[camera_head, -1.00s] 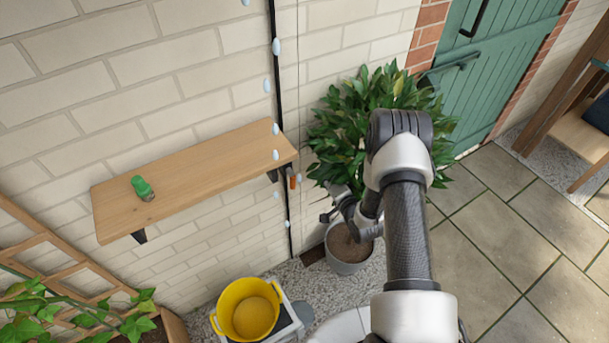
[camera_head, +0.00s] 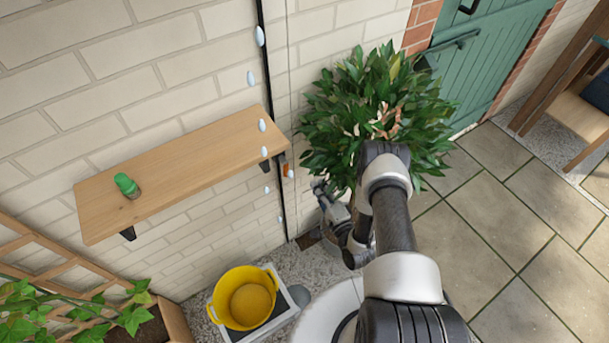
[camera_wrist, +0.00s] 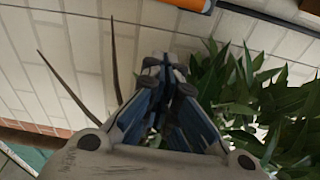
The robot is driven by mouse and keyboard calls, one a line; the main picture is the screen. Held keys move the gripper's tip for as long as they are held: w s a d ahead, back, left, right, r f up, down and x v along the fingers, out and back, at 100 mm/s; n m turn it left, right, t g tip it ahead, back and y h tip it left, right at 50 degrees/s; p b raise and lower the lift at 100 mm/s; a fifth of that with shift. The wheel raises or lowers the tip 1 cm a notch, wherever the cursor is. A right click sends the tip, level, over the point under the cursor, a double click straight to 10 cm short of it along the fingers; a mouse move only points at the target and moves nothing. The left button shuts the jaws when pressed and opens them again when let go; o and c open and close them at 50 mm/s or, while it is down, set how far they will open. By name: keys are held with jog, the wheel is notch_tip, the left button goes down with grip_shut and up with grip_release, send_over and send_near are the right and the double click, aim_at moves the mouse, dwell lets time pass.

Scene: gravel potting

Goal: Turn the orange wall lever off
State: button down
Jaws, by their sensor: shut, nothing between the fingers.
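The orange wall lever (camera_head: 289,173) shows small beside the dark vertical pipe, just right of the shelf's right end. An orange bar, likely the same lever (camera_wrist: 188,4), crosses the top edge of the wrist view and is cut off there. My gripper (camera_head: 319,187) is to the right of the lever and slightly below it in the head view, with a gap between them. In the wrist view my gripper's fingers (camera_wrist: 170,68) are together and empty, apart from the orange bar. The lever's exact angle is too small to tell.
A wooden shelf (camera_head: 180,172) carries a green-topped item (camera_head: 127,186). Pale blue drops (camera_head: 262,125) show along the pipe (camera_head: 272,90). A leafy plant (camera_head: 375,105) stands close to my gripper, its leaves also beside the fingers (camera_wrist: 240,85). A yellow tub (camera_head: 245,298) is below.

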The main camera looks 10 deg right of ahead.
aim_at(284, 166)
jog(key=w+a+b, duration=0.2)
jog(key=w+a, duration=0.3)
jog(key=w, duration=0.2)
jog(key=shift+w, duration=0.35)
jog(key=shift+a+r, duration=0.1)
jog(key=shift+w+a+m+b, duration=0.1)
jog(key=shift+m+b, duration=0.2)
jog(key=shift+b, duration=0.15)
jog(key=shift+f, duration=0.2)
